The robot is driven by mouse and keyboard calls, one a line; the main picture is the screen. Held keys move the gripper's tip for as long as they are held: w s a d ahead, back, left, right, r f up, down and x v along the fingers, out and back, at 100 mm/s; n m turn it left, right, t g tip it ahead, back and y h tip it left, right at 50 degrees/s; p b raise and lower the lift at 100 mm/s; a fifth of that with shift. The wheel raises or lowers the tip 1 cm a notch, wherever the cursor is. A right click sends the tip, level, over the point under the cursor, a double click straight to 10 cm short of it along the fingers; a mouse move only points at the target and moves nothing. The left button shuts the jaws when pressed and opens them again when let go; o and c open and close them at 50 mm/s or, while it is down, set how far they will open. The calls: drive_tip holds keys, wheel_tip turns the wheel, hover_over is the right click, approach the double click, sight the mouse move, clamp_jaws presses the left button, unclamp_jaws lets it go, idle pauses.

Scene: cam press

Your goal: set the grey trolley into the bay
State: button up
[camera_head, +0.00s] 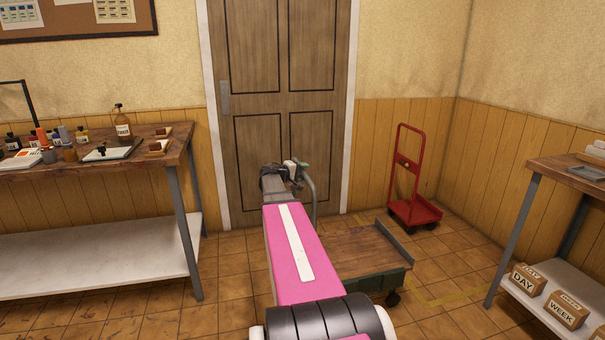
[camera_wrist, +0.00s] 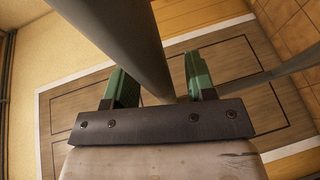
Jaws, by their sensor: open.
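The grey trolley has a wooden deck (camera_head: 365,252), a dark grey-green frame and dark wheels. It stands on the tiled floor in front of the door, partly hidden behind my pink arm. Its grey tube handle (camera_head: 313,200) rises beside my gripper (camera_head: 299,170). In the wrist view a thick grey bar (camera_wrist: 138,45), seemingly this handle, runs down between the two green fingers of my open gripper (camera_wrist: 160,84). Gaps show at both sides, and I cannot tell whether it touches. The bay seems to be the yellow floor marking (camera_head: 455,299) right of the trolley.
A red trolley (camera_head: 408,180) stands near the back right corner. A workbench (camera_head: 185,150) with bottles is on the left. A shelf table (camera_head: 535,190) with boxes (camera_head: 528,280) stands on the right. Floor between trolley and right table is clear.

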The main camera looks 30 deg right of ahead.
clamp_jaws()
drive_tip(key=s+d, duration=0.7)
drive_tip(key=d, duration=1.8)
drive_tip(key=s+d, duration=0.7)
drive_tip(key=d, duration=1.9)
drive_tip(key=s+d, duration=0.8)
drive_tip(key=d, duration=1.8)
drive_tip(key=shift+d, duration=0.15)
unclamp_jaws()
drive_tip(key=shift+d, duration=0.15)
drive_tip(key=v, duration=1.1)
